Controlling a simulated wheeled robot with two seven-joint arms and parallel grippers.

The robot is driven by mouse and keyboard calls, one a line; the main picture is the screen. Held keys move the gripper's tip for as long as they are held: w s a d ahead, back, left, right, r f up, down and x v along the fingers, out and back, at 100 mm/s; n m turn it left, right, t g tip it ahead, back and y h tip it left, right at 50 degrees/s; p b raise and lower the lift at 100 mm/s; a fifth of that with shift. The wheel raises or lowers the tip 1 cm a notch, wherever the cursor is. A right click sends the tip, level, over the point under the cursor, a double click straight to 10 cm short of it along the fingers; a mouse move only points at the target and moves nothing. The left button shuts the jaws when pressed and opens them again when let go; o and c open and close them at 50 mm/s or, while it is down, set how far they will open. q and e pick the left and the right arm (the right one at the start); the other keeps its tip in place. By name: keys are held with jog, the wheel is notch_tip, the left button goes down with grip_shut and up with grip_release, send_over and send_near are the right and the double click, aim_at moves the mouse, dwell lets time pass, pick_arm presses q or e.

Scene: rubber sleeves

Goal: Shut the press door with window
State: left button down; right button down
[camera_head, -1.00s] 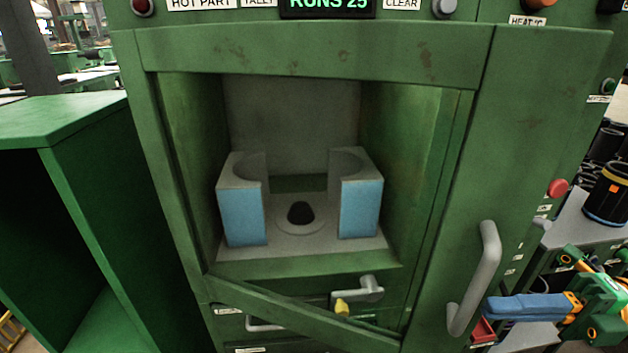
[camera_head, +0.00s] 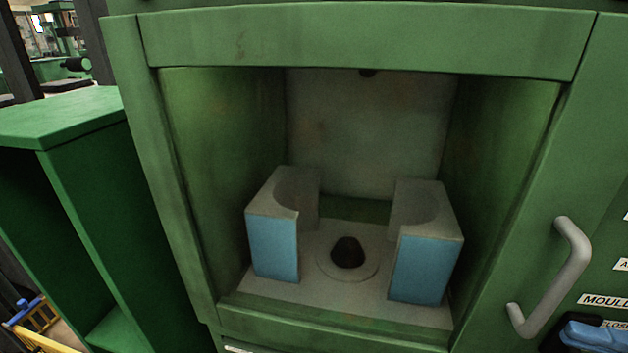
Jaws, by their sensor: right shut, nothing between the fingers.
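The green press door with its window (camera_head: 365,38) stands in front of the press cavity. Its top rail and side stiles frame the opening, and its grey handle (camera_head: 557,280) is on the wide right stile. The door's lower edge is cut off or hard to pick out, and I cannot tell whether a gap is left at the press front. My right gripper (camera_head: 575,335) shows only as blue fingers in the bottom right corner. It is shut and empty, below and to the right of the handle, apart from it. My left gripper is out of view.
Inside the cavity, two blue-faced grey mould blocks (camera_head: 273,247) flank a dark round core (camera_head: 347,252) on a grey plate. A green open cabinet (camera_head: 75,140) stands at the left. Labels (camera_head: 604,301) sit right of the handle.

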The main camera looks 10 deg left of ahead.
jog(key=shift+s+a+r, duration=0.1)
dwell(0.3)
jog(key=b+v, duration=0.2)
jog(key=v, duration=0.5)
jog(key=shift+b, duration=0.3)
